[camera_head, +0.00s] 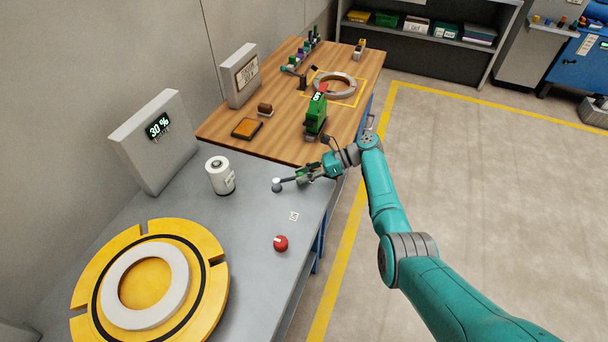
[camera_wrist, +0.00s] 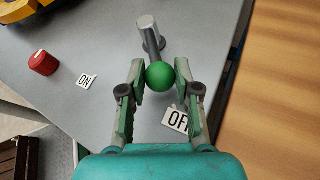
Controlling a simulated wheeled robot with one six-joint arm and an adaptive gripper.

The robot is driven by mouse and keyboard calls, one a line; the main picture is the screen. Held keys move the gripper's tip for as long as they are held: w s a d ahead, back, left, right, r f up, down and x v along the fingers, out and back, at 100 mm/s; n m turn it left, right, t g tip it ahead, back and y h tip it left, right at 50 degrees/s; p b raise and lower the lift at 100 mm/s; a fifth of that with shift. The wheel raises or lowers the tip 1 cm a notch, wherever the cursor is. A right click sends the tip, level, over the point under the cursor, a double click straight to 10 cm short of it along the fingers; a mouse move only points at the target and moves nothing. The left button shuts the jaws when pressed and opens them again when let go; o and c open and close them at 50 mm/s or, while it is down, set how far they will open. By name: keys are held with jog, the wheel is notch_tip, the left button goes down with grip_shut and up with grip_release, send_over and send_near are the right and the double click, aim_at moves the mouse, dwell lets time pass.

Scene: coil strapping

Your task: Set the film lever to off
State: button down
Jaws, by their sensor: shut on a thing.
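The film lever has a grey post (camera_wrist: 148,24) and a green ball knob (camera_wrist: 160,76). In the head view its grey pivot (camera_head: 277,185) stands on the grey table, with the arm running right towards my gripper (camera_head: 308,174). In the wrist view my gripper (camera_wrist: 160,72) is shut on the green knob, one finger on each side. The lever points towards the "OFF" label (camera_wrist: 176,120), which lies just beyond the knob. The "ON" label (camera_wrist: 86,81) is away to the left. My gripper hides the knob and the "OFF" label in the head view.
A red knob (camera_head: 281,243) sits in front of the lever. A white film roll (camera_head: 220,176) stands to its left. A yellow turntable (camera_head: 205,253) bears a pale ring. A display box (camera_head: 150,150) reads 30 %. A green tool (camera_head: 316,116) stands on the wooden bench (camera_head: 285,100) behind.

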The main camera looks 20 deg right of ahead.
jog(key=shift+w+n+g, duration=0.25)
jog(key=shift+n+g, duration=0.05)
jog(key=shift+g, duration=0.1)
jog(key=c, duration=0.8)
grip_release()
jog(key=shift+f, duration=0.1)
jog(key=shift+d, duration=0.1)
jog(key=v, duration=1.2)
